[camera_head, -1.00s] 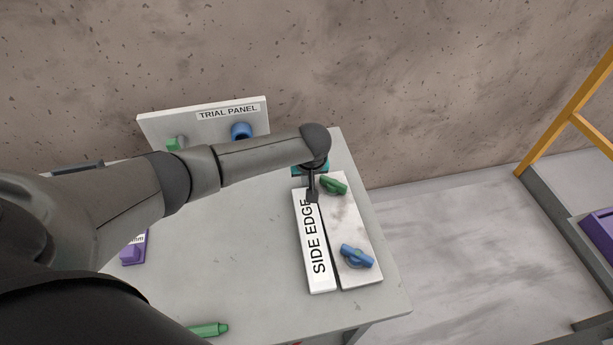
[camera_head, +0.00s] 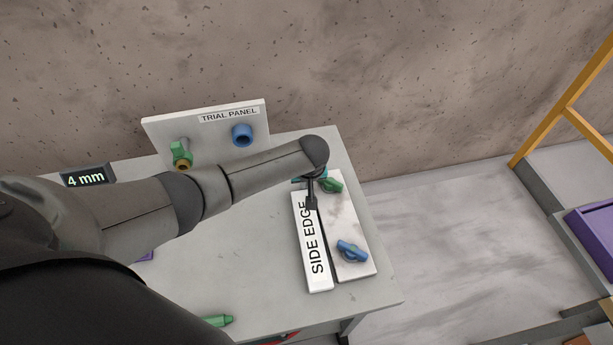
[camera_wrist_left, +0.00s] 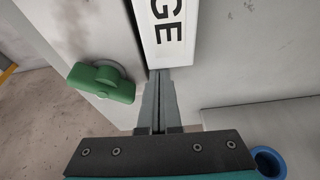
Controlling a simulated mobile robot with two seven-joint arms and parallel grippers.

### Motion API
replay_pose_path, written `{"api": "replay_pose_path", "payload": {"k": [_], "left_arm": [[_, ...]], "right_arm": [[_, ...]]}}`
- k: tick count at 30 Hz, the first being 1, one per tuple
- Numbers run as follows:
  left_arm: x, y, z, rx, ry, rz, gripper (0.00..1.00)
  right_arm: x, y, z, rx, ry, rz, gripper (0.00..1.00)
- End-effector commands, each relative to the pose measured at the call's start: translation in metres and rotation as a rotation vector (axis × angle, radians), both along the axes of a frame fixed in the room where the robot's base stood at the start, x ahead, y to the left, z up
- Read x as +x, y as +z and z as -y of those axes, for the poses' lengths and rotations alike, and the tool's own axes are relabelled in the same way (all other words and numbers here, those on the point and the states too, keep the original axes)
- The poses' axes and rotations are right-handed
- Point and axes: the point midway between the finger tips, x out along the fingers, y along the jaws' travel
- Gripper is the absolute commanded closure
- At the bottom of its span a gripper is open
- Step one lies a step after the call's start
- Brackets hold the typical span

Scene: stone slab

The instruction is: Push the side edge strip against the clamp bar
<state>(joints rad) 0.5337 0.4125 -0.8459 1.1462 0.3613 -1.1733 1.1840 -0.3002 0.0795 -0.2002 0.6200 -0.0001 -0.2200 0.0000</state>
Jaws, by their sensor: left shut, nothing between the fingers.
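The white side edge strip (camera_head: 317,262), lettered SIDE EDGE, lies flat on the grey table. Just to its right lies a pale marbled slab (camera_head: 346,225) with a green knob (camera_head: 332,185) and a blue knob (camera_head: 352,251); it seems to be the clamp bar. A thin dark gap shows between them. My left gripper (camera_head: 311,205) is shut and empty, pointing down at the strip's far end. In the left wrist view its fingers (camera_wrist_left: 160,105) reach the end of the strip (camera_wrist_left: 166,30); contact is unclear. My right gripper is not in view.
The trial panel (camera_head: 215,135) stands at the table's back with green and blue fittings. A 4 mm display (camera_head: 88,176) is at the left. A green pen-like object (camera_head: 217,320) lies near the front. The table between panel and strip is clear.

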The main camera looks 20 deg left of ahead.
Motion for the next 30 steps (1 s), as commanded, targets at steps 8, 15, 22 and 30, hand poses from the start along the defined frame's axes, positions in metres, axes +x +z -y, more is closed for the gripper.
{"api": "replay_pose_path", "payload": {"k": [8,15,22,30], "left_arm": [[-0.007,0.030,0.005,-0.001,-0.001,0.003,1.00],[-0.018,0.066,0.013,-0.003,-0.001,0.003,1.00],[-0.028,0.104,0.020,-0.001,-0.001,0.005,1.00],[-0.038,0.136,0.026,0.000,0.000,0.004,1.00]], "right_arm": [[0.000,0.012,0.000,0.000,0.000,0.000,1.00],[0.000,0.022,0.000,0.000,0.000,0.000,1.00],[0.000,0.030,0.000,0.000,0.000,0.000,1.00],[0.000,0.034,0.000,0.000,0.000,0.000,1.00]]}}
